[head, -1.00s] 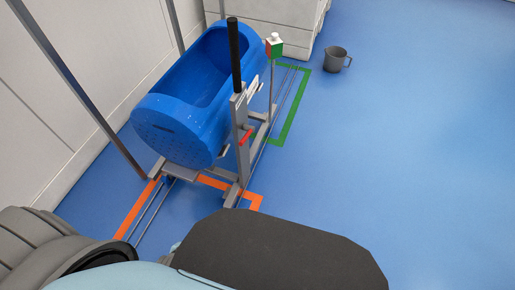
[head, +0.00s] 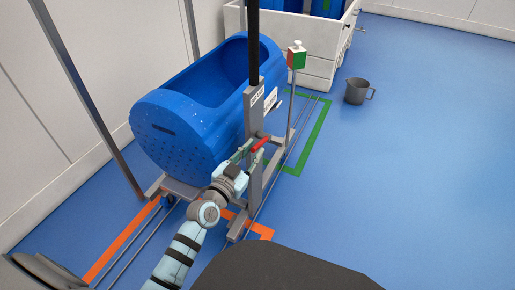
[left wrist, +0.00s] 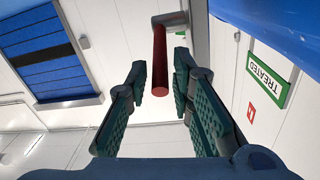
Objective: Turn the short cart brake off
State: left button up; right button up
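The short cart carries a blue tub (head: 185,115) on a grey frame with an upright post (head: 254,120) and a black upper part. A small red brake lever (head: 263,143) sticks out low on this post. My left gripper (head: 248,155) is at the lever, its fingers pointing toward the post. In the left wrist view, the red lever (left wrist: 160,70) lies between the two green-padded fingers (left wrist: 161,78). The fingers are open, with a visible gap on each side of the lever. My right gripper is not in view.
A signal box (head: 296,58) with red and green faces stands on a thin pole beside the cart. Rails run under the cart between orange (head: 120,243) and green (head: 318,135) floor markings.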

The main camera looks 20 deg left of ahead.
aim_at(257, 144)
pick_arm(q)
jog(key=shift+w+d, duration=0.2)
jog(key=shift+w, duration=1.35)
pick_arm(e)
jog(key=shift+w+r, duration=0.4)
pick_arm(q)
grip_shut()
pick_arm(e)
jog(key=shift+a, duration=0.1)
